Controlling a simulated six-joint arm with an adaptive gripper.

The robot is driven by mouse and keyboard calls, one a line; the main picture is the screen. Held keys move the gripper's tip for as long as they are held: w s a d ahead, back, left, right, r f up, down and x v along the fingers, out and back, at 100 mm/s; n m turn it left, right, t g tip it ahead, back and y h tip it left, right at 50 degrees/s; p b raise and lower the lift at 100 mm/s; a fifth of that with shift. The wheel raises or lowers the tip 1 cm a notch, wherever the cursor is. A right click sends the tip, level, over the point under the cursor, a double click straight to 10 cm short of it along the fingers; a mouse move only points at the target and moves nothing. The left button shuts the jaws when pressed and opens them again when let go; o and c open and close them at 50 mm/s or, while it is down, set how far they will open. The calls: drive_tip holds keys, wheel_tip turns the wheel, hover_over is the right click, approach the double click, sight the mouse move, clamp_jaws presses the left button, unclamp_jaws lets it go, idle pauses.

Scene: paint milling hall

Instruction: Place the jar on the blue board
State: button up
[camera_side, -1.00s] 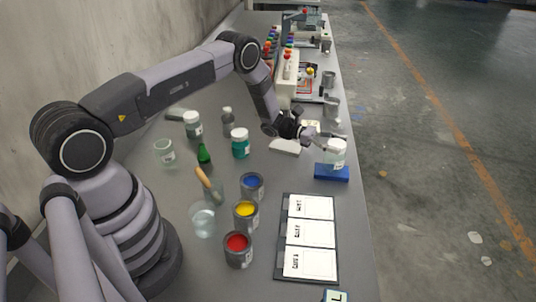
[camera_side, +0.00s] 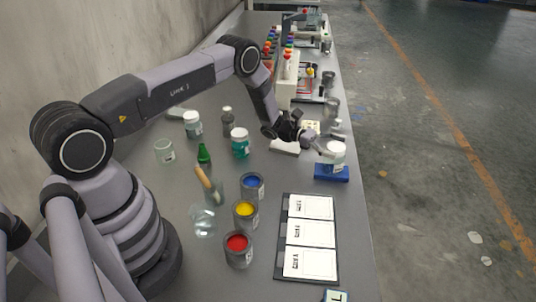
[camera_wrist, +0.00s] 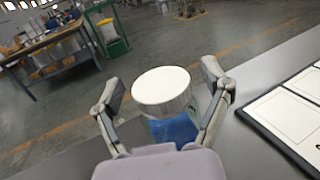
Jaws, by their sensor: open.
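A jar with a white lid (camera_side: 333,151) stands upright on the blue board (camera_side: 331,174) near the right edge of the bench. In the wrist view I look over the jar's white lid (camera_wrist: 162,88), with part of the blue board (camera_wrist: 176,130) below it. My gripper (camera_side: 322,144) is open at the jar. In the wrist view its two fingers (camera_wrist: 163,100) are spread on either side of the jar, with visible gaps to the lid. The jar's lower part is mostly hidden in the wrist view.
A dark panel with three white cards (camera_side: 309,236) lies nearer the camera. Jars and bottles stand farther back. The bench edge is close on the right.

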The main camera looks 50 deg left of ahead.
drive_tip(key=v, duration=0.2)
drive_tip(key=r+v, duration=0.1)
drive_tip(key=v, duration=0.2)
drive_tip(key=shift+a, duration=0.1)
drive_tip(key=s+d+r+m+g+y, duration=0.1)
drive_tip(key=s+d+r+m+g, duration=0.15)
drive_tip(key=r, duration=0.55)
drive_tip(key=s+d+r+m+g, duration=0.1)
drive_tip(key=s+r+m+g, duration=0.15)
drive_tip(key=r, duration=0.55)
drive_tip(key=s+d+r+m+g+y, duration=0.25)
drive_tip(key=s+r+m+y, duration=0.25)
drive_tip(key=s+r+m, duration=0.3)
drive_tip(key=s+a+r+m+t+y, duration=0.2)
drive_tip(key=s+m+y, duration=0.1)
drive_tip(key=s, duration=0.5)
drive_tip(key=s+a+r+m+t+y, duration=0.2)
drive_tip(key=s+a+r+m+y, duration=0.1)
drive_tip(key=s, duration=0.5)
drive_tip(key=s+a+r+m+t+y, duration=0.2)
drive_tip(key=s+a+m+y, duration=0.1)
drive_tip(key=s, duration=0.6)
drive_tip(key=shift+r+m+y, duration=0.3)
drive_tip(key=shift+r+y, duration=0.1)
drive_tip(key=shift+y, duration=0.4)
